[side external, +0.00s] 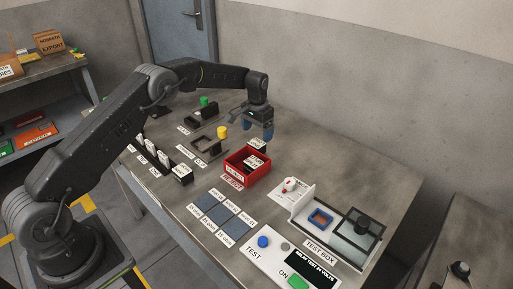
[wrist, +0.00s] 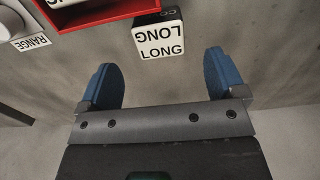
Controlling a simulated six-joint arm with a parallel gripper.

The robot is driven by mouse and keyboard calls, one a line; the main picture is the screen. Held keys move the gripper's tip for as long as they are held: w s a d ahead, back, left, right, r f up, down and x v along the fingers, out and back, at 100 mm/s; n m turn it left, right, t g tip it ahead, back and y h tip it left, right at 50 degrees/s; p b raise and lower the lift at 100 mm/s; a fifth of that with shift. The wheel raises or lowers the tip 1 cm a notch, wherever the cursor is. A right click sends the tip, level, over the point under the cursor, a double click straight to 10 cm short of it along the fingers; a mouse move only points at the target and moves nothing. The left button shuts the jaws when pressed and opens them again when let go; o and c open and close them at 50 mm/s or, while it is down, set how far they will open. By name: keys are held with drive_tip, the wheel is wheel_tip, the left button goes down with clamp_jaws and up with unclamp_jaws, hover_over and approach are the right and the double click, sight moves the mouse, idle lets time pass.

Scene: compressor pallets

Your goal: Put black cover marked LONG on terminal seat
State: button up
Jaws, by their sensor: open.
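A black cover marked LONG (wrist: 160,36) stands in the wrist view just beyond the fingertips, beside the red bin. In the side view a small black block with a white label (side external: 257,144) shows under my gripper at the bin's far edge, apparently the same cover. My gripper (side external: 259,132) is open, its blue fingers pointing down. In the wrist view my gripper (wrist: 160,62) has the cover roughly centred ahead of the gap, with nothing held. A black square frame (side external: 205,146) lies left of the bin; I cannot tell if it is the terminal seat.
The red bin (side external: 234,175), labelled REJECT, holds a labelled black part; its edge is also in the wrist view (wrist: 100,18). Yellow (side external: 222,132) and green (side external: 204,101) knobs stand nearby. Labelled blocks line the left. The test box (side external: 290,240) is front right. The table's right side is clear.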

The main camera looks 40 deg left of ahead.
sight(257, 142)
drive_tip(key=shift+s+f, duration=0.15)
drive_tip(key=shift+f, duration=2.75)
drive_tip(key=shift+c, duration=0.4)
drive_tip(key=shift+r, duration=0.15)
drive_tip(key=c, duration=1)
